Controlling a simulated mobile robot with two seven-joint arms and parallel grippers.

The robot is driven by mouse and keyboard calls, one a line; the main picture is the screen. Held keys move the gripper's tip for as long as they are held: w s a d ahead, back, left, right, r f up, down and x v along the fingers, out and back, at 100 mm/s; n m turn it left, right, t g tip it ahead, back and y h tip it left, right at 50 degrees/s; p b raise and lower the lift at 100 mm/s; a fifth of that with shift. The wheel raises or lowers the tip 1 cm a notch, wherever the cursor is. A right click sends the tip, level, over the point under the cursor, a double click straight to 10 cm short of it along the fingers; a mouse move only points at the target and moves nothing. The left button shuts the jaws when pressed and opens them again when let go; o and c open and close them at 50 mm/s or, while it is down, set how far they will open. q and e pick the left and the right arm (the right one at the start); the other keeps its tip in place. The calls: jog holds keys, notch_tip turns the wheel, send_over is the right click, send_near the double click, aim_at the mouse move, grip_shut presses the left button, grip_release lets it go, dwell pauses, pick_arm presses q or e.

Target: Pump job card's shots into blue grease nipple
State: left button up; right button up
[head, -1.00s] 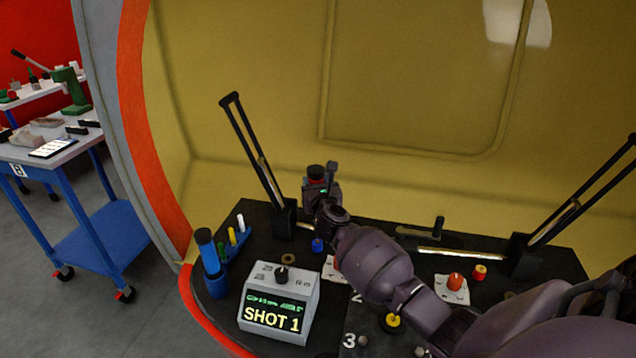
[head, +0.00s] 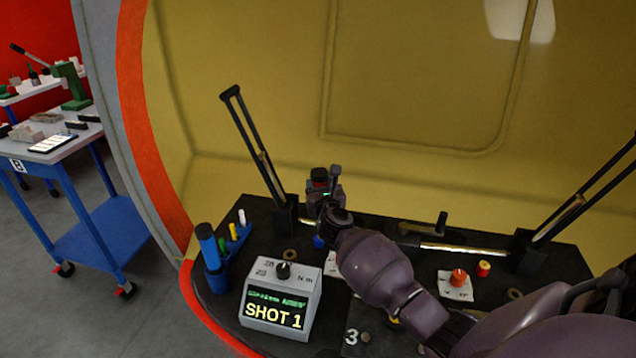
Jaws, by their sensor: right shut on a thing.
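My right gripper (head: 324,190) is at the far side of the dark bench, at the end of the purple arm that reaches in from the lower right. The blue nipple (head: 319,242) shows as a small blue patch just below the gripper, partly covered by my arm. I cannot tell whether anything touches it. A grey box (head: 279,302) at the front left reads "SHOT 1". My left gripper is not in view.
A red-orange knob (head: 458,277) stands on a white plate, with a small red-and-yellow part (head: 483,268) beside it. Blue holders (head: 228,248) with markers stand at left. Black uprights (head: 262,160) rise from the bench. A blue trolley (head: 88,235) is outside the shell.

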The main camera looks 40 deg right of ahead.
jog(key=shift+f+b, duration=0.45)
jog(key=shift+f, duration=0.5)
jog(key=shift+f+b, duration=0.3)
jog(key=shift+f, duration=0.2)
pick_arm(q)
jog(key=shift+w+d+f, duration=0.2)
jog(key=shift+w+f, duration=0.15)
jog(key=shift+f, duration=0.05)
pick_arm(e)
jog(key=shift+f, duration=0.1)
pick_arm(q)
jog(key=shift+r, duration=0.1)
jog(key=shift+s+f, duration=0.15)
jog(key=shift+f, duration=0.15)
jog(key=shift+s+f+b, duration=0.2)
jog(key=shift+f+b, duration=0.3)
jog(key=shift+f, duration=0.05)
pick_arm(e)
jog(key=shift+f, duration=0.7)
